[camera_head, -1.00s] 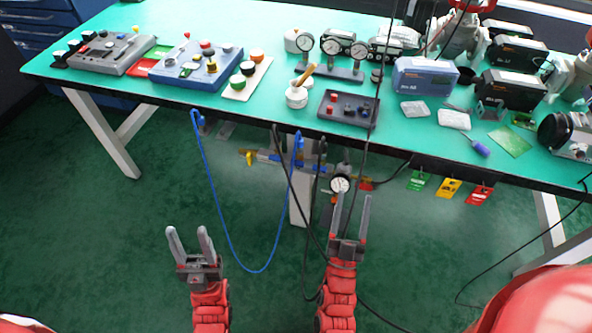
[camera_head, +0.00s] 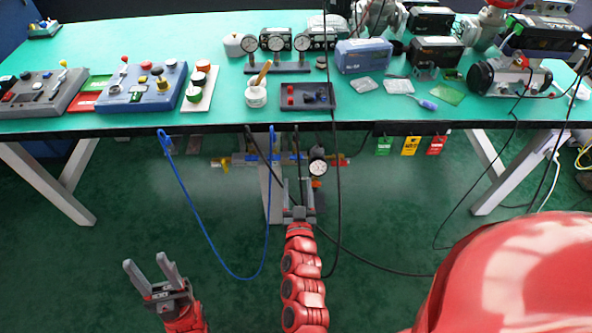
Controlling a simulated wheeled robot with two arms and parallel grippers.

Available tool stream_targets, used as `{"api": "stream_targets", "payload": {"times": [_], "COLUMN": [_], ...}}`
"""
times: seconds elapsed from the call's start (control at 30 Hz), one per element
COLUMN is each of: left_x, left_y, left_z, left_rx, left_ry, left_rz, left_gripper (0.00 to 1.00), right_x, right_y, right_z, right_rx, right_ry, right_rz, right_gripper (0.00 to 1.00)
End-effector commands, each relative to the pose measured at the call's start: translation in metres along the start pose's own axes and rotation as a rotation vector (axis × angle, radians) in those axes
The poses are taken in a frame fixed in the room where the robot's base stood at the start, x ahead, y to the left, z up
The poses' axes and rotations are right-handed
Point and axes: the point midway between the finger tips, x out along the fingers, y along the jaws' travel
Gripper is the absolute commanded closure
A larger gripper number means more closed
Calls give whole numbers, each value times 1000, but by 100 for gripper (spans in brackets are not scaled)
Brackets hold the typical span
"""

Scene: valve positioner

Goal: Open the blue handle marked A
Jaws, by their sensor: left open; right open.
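A pipe assembly (camera_head: 240,159) with blue, yellow and red parts runs under the front edge of the bench. The blue handle marked A cannot be told apart here; its lettering is too small to read. A round pressure gauge (camera_head: 318,168) sits at the right of the assembly. My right gripper (camera_head: 299,187) is open, pointing away from me, just in front of and below the assembly near the gauge. It seems empty; its fingertips are hard to make out against the pipework. My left gripper (camera_head: 144,260) is open and empty over the floor, well left and nearer.
The green bench (camera_head: 215,40) carries control boxes (camera_head: 145,88), gauges and valve positioners. A blue hose (camera_head: 205,240) loops down between my grippers, and black cables hang near my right arm. Green, yellow and red tags (camera_head: 410,146) hang from the edge. Floor at the left is clear.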

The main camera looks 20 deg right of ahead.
Motion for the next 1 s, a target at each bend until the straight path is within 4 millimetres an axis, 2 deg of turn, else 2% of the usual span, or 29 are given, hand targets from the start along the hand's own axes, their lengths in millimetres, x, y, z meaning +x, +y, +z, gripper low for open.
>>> {"api": "stream_targets", "payload": {"times": [0.03, 0.1, 0.33, 0.5, 0.77, 0.83, 1.0], "left_x": [-13, -20, -35, -38, -38, -38, -38], "left_y": [1, 1, 2, 2, 2, 2, 2], "left_z": [2, 3, 6, 6, 6, 6, 6], "left_rx": [0, 0, 0, 0, 0, 0, 0], "left_ry": [0, 0, 0, 0, 0, 0, 0], "left_rz": [0, 0, 0, 0, 0, 0, 0], "left_gripper": [50, 50, 50, 50, 50, 50, 50], "right_x": [14, 30, 68, 81, 82, 82, 82], "right_y": [1, 1, -1, 0, 0, 0, -1], "right_z": [4, 4, 4, 0, 0, 0, 0], "right_rx": [3, 2, 2, 1, 1, 1, 1], "right_ry": [6, 4, -2, 1, 0, 0, -1], "right_rz": [3, 2, 0, 0, -1, -1, -1], "right_gripper": [38, 38, 38, 38, 38, 45, 75]}}
